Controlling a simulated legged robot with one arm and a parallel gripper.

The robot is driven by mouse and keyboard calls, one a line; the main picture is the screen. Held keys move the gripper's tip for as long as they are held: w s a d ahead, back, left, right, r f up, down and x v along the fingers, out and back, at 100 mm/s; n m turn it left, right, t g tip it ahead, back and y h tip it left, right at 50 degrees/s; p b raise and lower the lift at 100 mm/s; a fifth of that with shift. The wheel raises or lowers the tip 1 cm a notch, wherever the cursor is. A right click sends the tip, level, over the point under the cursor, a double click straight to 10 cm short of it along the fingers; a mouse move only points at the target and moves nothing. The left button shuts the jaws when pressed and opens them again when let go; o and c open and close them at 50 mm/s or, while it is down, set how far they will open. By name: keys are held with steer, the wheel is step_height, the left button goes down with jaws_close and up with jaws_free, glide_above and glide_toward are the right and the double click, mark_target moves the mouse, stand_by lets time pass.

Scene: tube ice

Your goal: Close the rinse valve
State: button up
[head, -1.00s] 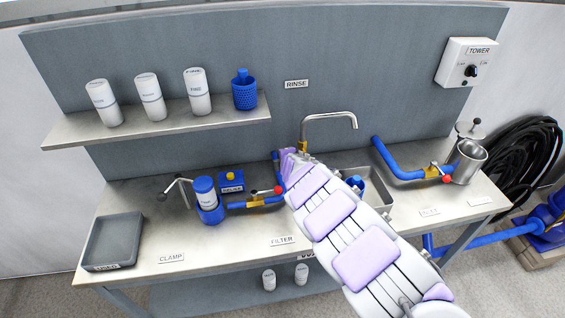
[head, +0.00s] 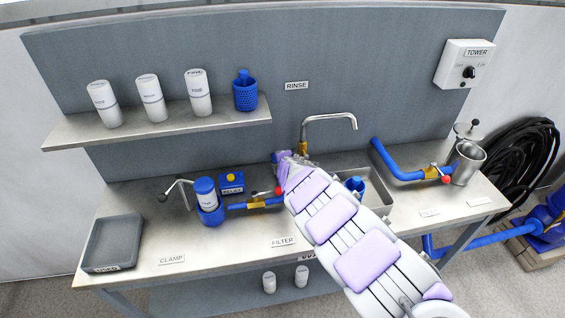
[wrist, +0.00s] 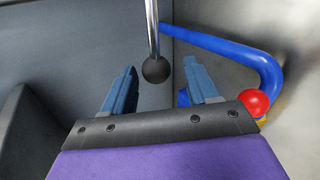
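The rinse tap is a chrome spout (head: 330,117) on a brass-coloured valve body (head: 303,147), below the RINSE sign (head: 297,85). In the wrist view a chrome rod (wrist: 152,25) ends in a black ball knob (wrist: 156,69). The head view does not show this knob clearly, so I cannot tell for certain that it is the rinse lever. My gripper (wrist: 160,73) is open, with its blue-grey fingers apart. The knob appears between and just beyond the fingertips, not clasped. In the head view my purple wrist is beside the tap's base, and the fingers are largely hidden.
A red ball handle (wrist: 254,102) and a blue pipe (wrist: 260,50) lie to the right in the wrist view.

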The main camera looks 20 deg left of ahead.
steer(key=shift+d+r, duration=0.15)
steer(key=p+v, duration=0.3)
steer(key=v, duration=1.4)
